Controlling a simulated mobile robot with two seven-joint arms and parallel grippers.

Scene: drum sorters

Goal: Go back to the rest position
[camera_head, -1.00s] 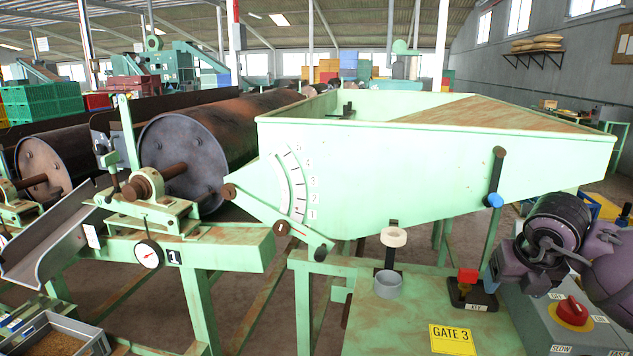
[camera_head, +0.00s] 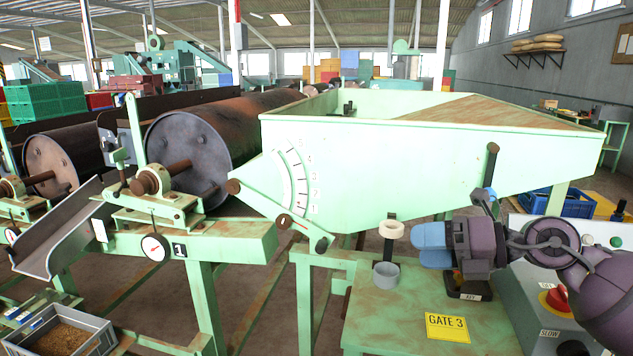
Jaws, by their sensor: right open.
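My right gripper (camera_head: 432,246) has blue fingertips that point left. It is open, with nothing visible between the fingers. It hangs above the green stand beside the hopper (camera_head: 430,165), in front of the KEY block (camera_head: 470,292), whose upper part it mostly hides. My purple-grey right arm comes in from the right edge, over the control box. My left gripper is out of view.
A control box (camera_head: 545,318) with a red knob (camera_head: 557,299) sits under my right arm. The hopper's lever (camera_head: 493,165) hangs close above my wrist. A yellow GATE 3 plate (camera_head: 447,327) lies on the stand. Rusty drums (camera_head: 190,150) fill the left, with a grey tray (camera_head: 60,335) of grain below.

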